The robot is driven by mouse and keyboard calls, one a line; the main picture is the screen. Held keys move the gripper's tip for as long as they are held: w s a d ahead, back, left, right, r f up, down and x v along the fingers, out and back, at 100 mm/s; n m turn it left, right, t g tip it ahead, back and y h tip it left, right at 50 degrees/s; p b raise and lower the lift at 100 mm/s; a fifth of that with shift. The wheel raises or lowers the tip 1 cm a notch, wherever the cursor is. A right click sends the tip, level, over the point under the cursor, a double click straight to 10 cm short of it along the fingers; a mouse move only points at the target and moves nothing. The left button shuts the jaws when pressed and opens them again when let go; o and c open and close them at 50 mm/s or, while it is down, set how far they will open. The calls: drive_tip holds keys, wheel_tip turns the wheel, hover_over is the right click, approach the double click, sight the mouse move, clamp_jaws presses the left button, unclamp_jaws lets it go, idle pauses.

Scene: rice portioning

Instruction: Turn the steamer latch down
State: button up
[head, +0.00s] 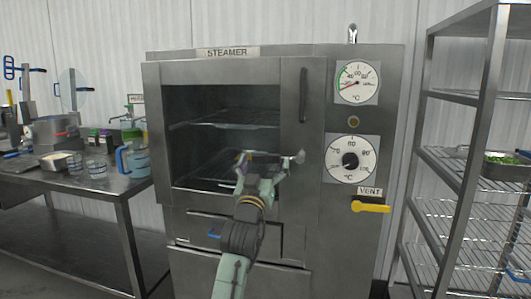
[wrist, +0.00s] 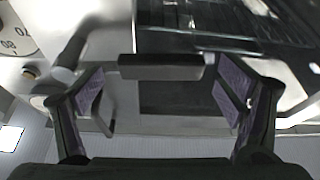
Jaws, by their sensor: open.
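The steamer (head: 220,72) is a large grey metal cabinet in the middle of the head view. A dark, slim upright handle, apparently the latch (head: 303,95), stands on its front between the chamber and the dials. My gripper (head: 270,159) is open and looks empty, below and left of the latch, in front of the lower chamber area. In the wrist view my gripper (wrist: 163,98) has its fingers wide apart. A dark bar (wrist: 160,66) shows between them; I cannot tell what it is or whether anything touches it.
Two dials, upper (head: 357,82) and lower (head: 352,159), sit right of the latch, with a yellow vent lever (head: 371,207) below. A wire shelf rack (head: 465,160) stands at right. A metal table (head: 75,182) with jugs and pots stands at left.

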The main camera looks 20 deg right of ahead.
drive_tip(key=shift+x, duration=1.3)
drive_tip(key=shift+c, duration=0.4)
drive_tip(key=c, duration=1.7)
